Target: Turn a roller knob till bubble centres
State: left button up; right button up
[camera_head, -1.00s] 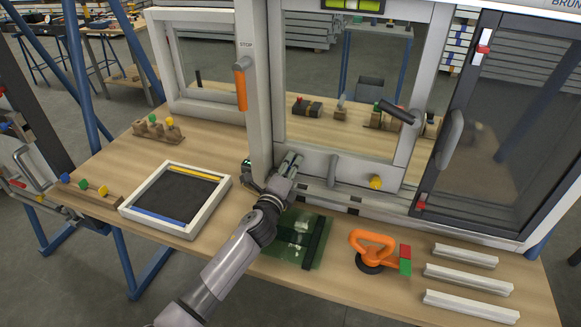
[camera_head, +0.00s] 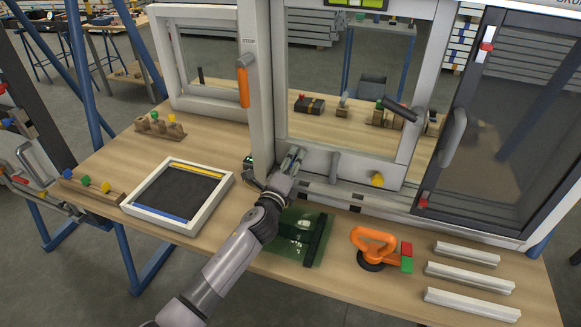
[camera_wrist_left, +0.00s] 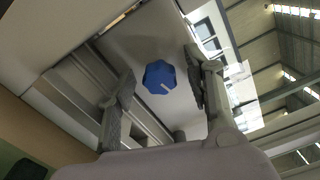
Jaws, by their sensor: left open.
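A blue roller knob (camera_wrist_left: 160,77) with a pale pointer mark shows in the left wrist view, on the white frame's face. My left gripper (camera_wrist_left: 161,70) is open, with one finger on each side of the knob; whether they touch it I cannot tell. In the head view my left gripper (camera_head: 292,160) is at the lower left corner of the white sash (camera_head: 350,160) and hides the blue knob. A yellow knob (camera_head: 377,179) sits at the sash's lower right. The green level vial (camera_head: 358,3) is cut by the top edge; its bubble is not clear. My right gripper is out of view.
A white framed tray (camera_head: 150,213) lies left of my arm, and dark green glass (camera_head: 300,235) lies beside it. An orange suction lifter (camera_head: 373,243) and white profiles (camera_head: 470,277) lie to the right. A dark screen door (camera_head: 500,130) stands open at right.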

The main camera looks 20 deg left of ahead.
pick_arm(q)
jog(key=s, duration=1.2)
jog(key=shift+a, duration=0.25)
jog(key=shift+f, duration=0.1)
